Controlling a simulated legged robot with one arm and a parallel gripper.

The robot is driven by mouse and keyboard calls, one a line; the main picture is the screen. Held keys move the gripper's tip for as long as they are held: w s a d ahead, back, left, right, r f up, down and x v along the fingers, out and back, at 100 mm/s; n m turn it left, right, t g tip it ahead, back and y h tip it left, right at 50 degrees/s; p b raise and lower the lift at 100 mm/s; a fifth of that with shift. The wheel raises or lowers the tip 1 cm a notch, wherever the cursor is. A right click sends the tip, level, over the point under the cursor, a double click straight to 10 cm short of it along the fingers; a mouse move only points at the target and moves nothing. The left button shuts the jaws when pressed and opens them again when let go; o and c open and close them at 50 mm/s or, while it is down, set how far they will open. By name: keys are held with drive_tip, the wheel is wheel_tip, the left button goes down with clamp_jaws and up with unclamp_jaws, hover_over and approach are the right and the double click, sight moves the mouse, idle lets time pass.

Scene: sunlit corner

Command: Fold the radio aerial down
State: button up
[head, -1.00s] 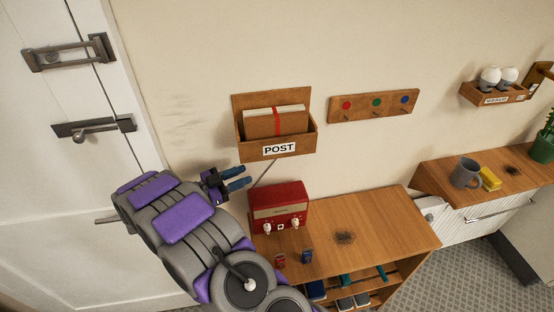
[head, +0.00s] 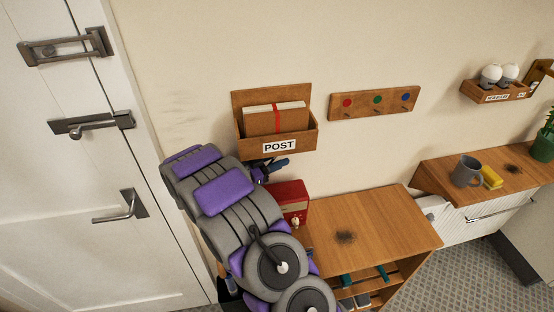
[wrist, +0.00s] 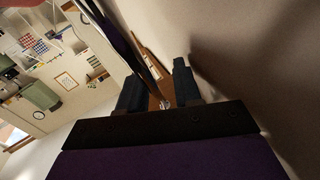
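The red radio (head: 290,197) stands at the left end of the wooden bench, largely hidden behind my arm in the head view. I cannot make out its aerial in the head view now. My gripper (head: 278,166) is just above the radio and just below the wooden post box, pointing right. In the wrist view, my gripper (wrist: 158,84) has its two dark fingers apart. A thin dark strip runs towards the gap between them, with brown wood behind; I cannot tell whether the strip is the aerial.
The post box (head: 304,139) hangs on the wall close above my gripper. A peg rail (head: 345,105) hangs to its right. The bench top (head: 385,225) is mostly clear, with a dark patch. A grey mug (head: 466,172) and yellow block (head: 491,178) sit further right. A door is at left.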

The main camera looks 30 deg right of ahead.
drive_tip(key=shift+a, duration=0.15)
drive_tip(key=shift+c, duration=0.2)
clamp_jaws()
idle(1.2)
